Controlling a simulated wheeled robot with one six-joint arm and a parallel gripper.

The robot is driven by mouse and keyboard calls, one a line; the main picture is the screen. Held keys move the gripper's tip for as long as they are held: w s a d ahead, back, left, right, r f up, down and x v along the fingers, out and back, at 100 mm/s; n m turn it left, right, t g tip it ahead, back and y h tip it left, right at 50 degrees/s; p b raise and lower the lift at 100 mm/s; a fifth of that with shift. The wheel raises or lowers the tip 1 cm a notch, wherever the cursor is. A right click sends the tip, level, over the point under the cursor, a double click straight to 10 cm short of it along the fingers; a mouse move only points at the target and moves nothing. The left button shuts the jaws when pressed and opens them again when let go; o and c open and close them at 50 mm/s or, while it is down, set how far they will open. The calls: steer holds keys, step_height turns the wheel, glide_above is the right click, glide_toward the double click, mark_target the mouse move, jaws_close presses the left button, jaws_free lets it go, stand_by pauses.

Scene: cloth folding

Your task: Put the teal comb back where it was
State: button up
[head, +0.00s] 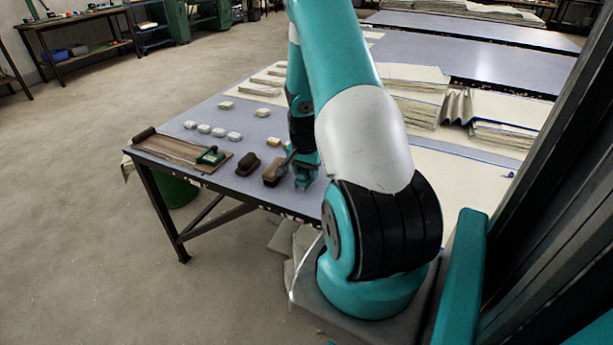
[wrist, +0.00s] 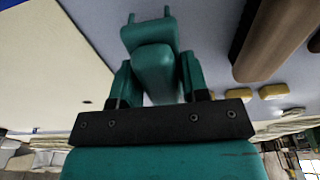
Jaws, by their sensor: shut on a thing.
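My gripper (head: 306,182) is low over the front part of the blue-grey table, just right of a dark brown brush-like block with a handle (head: 274,173). In the wrist view my gripper (wrist: 154,80) has its teal fingers closed on the sides of a teal piece, which I take as the teal comb (wrist: 152,65). Two short prongs stick out at its far end. In the head view the comb cannot be told apart from the teal gripper. Whether it touches the table cannot be told.
Another brown block (head: 248,163) lies to the left. A brown board (head: 180,150) with a green tool (head: 210,156) lies at the table's left end. Several pale blocks (head: 219,132) sit behind. Cloth stacks (head: 415,90) stand at the back right. A brown rounded thing (wrist: 275,40) is near the gripper.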

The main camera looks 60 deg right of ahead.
steer(key=shift+f, duration=0.85)
steer(key=shift+f, duration=0.25)
steer(key=o, duration=1)
steer(key=shift+r, duration=0.1)
steer(key=shift+o, duration=0.2)
steer(key=shift+r, duration=0.1)
